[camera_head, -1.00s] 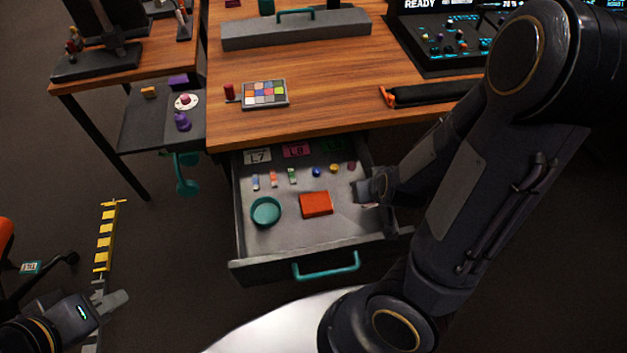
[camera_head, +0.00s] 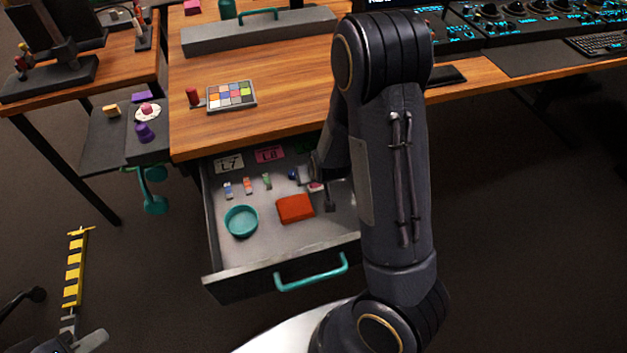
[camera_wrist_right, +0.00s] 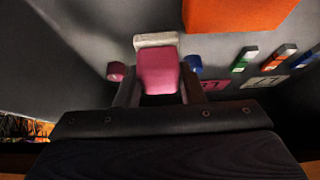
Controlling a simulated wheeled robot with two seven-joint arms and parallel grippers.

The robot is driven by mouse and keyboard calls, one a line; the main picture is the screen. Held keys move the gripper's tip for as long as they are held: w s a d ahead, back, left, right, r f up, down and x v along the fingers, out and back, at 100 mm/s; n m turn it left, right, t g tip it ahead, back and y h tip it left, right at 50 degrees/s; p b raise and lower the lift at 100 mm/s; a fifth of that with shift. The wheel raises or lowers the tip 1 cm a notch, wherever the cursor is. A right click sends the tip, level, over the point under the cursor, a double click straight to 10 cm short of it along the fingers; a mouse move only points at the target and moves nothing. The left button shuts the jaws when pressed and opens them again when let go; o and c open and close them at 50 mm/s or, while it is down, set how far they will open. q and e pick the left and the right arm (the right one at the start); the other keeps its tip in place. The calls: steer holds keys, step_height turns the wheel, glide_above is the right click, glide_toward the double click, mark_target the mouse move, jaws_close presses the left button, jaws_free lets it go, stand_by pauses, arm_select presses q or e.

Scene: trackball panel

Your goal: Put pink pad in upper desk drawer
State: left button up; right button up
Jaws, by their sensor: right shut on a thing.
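The open upper desk drawer (camera_head: 270,255) juts out below the desk top. My right gripper (camera_wrist_right: 157,88) is inside it, shut on the pink pad (camera_wrist_right: 157,70). A pale grey-white block end (camera_wrist_right: 155,40) shows just beyond the pad; I cannot tell whether it is part of it. In the head view a small pink and white patch of the pad (camera_head: 316,187) shows beside my right arm, which hides the drawer's right part. I cannot tell whether the pad touches the floor. My left gripper (camera_head: 90,341) is at the lower left, away from the desk; its opening is unclear.
The drawer also holds a teal round dish (camera_head: 241,221), a red-orange box (camera_head: 295,208), several small coloured blocks (camera_head: 248,185), a blue ball (camera_wrist_right: 193,64) and a dark red ball (camera_wrist_right: 116,71). The balls are close on either side of the pad. Drawer floor is free near the front.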

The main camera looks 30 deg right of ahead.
steer(key=shift+f, duration=0.85)
steer(key=shift+f, duration=0.15)
steer(key=o, duration=1)
